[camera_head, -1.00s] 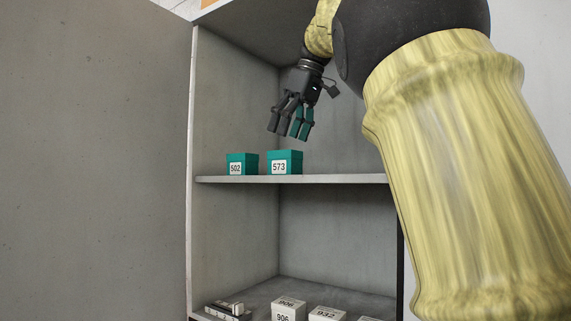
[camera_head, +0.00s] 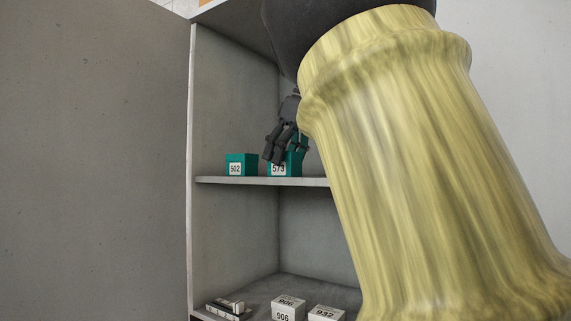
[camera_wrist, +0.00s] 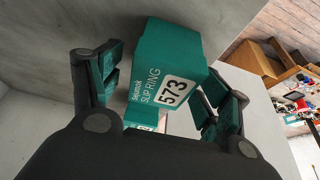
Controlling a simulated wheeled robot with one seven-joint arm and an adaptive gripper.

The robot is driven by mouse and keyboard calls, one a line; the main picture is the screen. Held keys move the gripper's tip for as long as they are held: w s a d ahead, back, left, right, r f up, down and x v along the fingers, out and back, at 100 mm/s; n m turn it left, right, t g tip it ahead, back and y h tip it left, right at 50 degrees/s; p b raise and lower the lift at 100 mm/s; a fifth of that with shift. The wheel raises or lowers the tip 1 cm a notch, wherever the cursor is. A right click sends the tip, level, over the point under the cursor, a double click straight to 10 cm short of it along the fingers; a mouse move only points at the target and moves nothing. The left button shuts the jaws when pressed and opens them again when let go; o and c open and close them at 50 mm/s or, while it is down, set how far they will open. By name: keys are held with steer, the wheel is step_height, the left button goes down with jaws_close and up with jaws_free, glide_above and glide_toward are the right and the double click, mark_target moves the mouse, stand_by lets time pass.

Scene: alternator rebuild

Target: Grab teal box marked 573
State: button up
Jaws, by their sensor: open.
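The teal box marked 573 (camera_head: 284,169) stands on the upper shelf, partly hidden behind my gripper (camera_head: 284,152) in the head view. In the wrist view the box (camera_wrist: 166,66) lies between the two spread fingers of my gripper (camera_wrist: 160,92). Its label reads SLIP RING 573. My gripper is open and has a finger on either side of the box. I cannot tell whether either finger touches it.
A teal box marked 502 (camera_head: 241,165) stands close by on the left of the same shelf (camera_head: 262,181). Boxes marked 906 (camera_head: 287,308) and 932 (camera_head: 326,313) are on the lower shelf. The cabinet's side wall (camera_head: 235,100) is at the left.

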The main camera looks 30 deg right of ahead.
steer(key=shift+c, duration=0.2)
steer(key=c, duration=1.1)
